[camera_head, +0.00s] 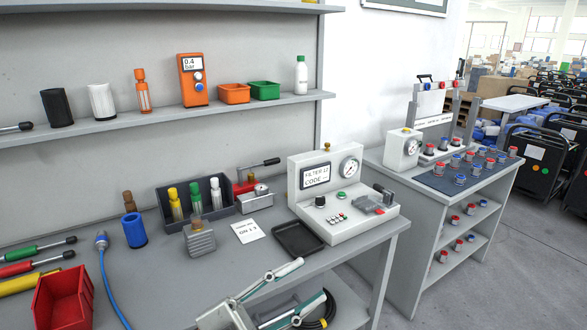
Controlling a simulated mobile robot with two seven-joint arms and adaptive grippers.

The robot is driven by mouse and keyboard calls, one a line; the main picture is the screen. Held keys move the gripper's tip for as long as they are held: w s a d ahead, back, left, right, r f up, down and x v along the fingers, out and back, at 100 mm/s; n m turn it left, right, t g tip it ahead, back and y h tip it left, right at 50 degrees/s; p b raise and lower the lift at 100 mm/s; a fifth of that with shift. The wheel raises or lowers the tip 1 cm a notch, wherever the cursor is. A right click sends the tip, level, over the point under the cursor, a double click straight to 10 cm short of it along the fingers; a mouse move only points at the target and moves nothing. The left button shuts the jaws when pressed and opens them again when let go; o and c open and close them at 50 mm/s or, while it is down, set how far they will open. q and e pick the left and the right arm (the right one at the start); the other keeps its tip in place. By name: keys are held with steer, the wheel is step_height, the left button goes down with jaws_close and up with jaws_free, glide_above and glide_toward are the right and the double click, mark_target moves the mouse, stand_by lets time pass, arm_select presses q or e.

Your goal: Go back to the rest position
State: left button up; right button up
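My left gripper (309,282) comes in at the bottom middle of the head view, in front of the workbench (175,278). Its two fingers point to the right and stand apart, with nothing seen between them. It appears clear of the things on the bench. The rest of its arm is cut off by the lower picture edge. My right gripper is not in view.
The bench holds a test unit (322,195) with a gauge, a black tray (298,239), a dark rack (196,203) with bottles, a blue cylinder (134,230) and a red bin (62,300). A second bench (400,188) stands right; floor (530,260) beyond is free.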

arm_select(q)
steer(key=w+a+f+n+t+y, duration=0.2)
steer(key=a+f+n+t+y, duration=0.2)
steer(key=a+f+n+y, duration=0.4)
steer(key=w+a+f+n+t+y, duration=0.2)
steer(key=a+f+n+t+y, duration=0.25)
steer(key=f, duration=0.55)
steer(key=s+a+f+n+g+y, duration=0.3)
steer(key=s+f, duration=0.4)
steer(key=f, duration=0.4)
steer(key=s+a+f+n+g+y, duration=0.3)
steer(key=s+a+f, duration=0.2)
steer(key=f, duration=0.5)
steer(key=shift+s+a+f, duration=0.35)
steer(key=shift+s, duration=0.9)
steer(key=shift+n, duration=0.25)
